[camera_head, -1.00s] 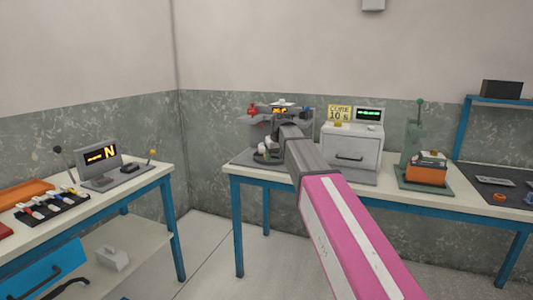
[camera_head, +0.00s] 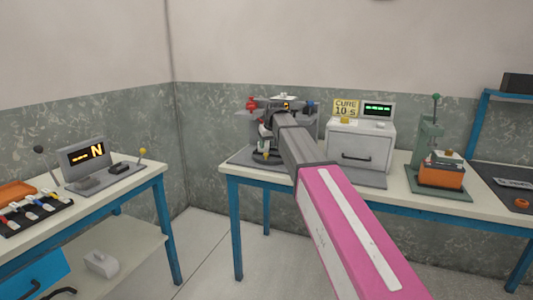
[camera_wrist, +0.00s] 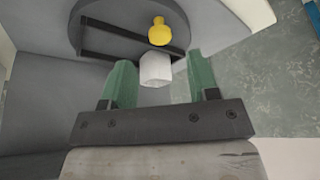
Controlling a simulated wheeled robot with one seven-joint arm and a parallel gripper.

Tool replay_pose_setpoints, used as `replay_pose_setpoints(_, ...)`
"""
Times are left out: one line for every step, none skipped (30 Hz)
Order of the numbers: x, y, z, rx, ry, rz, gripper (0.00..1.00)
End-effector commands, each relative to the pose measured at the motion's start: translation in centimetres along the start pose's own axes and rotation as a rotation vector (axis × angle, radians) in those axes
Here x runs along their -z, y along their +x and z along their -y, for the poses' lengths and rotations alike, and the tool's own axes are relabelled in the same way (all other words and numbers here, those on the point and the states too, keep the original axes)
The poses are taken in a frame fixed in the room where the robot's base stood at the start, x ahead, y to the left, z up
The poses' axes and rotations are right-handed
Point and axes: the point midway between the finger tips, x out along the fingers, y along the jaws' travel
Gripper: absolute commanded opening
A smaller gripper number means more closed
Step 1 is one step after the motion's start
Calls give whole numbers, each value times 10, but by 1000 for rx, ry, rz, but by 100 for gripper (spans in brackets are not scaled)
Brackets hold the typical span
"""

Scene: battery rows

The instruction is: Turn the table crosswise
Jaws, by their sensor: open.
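In the wrist view a round dark grey table (camera_wrist: 95,22) lies ahead of my gripper, with a black bar frame (camera_wrist: 105,55) on it. A yellow knob (camera_wrist: 159,32) and a white block (camera_wrist: 156,70) show near its edge. My gripper (camera_wrist: 160,60) has two green fingers spread apart. The white block appears between or just beyond the fingertips; I cannot tell whether they touch it. In the head view my arm reaches over a grey station (camera_head: 300,118) with a red knob (camera_head: 251,103) and a blue knob (camera_head: 311,105). My arm hides much of this station.
Right of the station stand a grey curing box (camera_head: 362,150) with a "CURE 10 s" sign (camera_head: 346,108) and a green press (camera_head: 430,140) with an orange block. Open floor lies between the benches.

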Motion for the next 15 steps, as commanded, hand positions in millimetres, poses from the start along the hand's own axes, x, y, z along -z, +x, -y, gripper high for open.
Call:
replay_pose_setpoints(1, 10, 0, 0, 0, 1, 55)
replay_pose_setpoints(1, 14, 0, 0, 0, 0, 55)
replay_pose_setpoints(1, 21, 0, 0, 0, 1, 55)
replay_pose_setpoints(0, 26, 0, 0, 0, 1, 55)
replay_pose_setpoints(0, 30, 0, 0, 0, 1, 55)
replay_pose_setpoints(1, 35, 0, 0, 0, 0, 55)
replay_pose_setpoints(1, 38, 0, 0, 0, 0, 55)
replay_pose_setpoints(1, 41, 0, 0, 0, 0, 55)
replay_pose_setpoints(1, 45, 0, 0, 0, 0, 55)
replay_pose_setpoints(0, 48, 0, 0, 0, 0, 55)
replay_pose_setpoints(0, 50, 0, 0, 0, 0, 55)
replay_pose_setpoints(0, 52, 0, 0, 0, 0, 55)
replay_pose_setpoints(0, 53, 0, 0, 0, 0, 55)
replay_pose_setpoints(0, 54, 0, 0, 0, 0, 55)
replay_pose_setpoints(0, 55, 0, 0, 0, -1, 55)
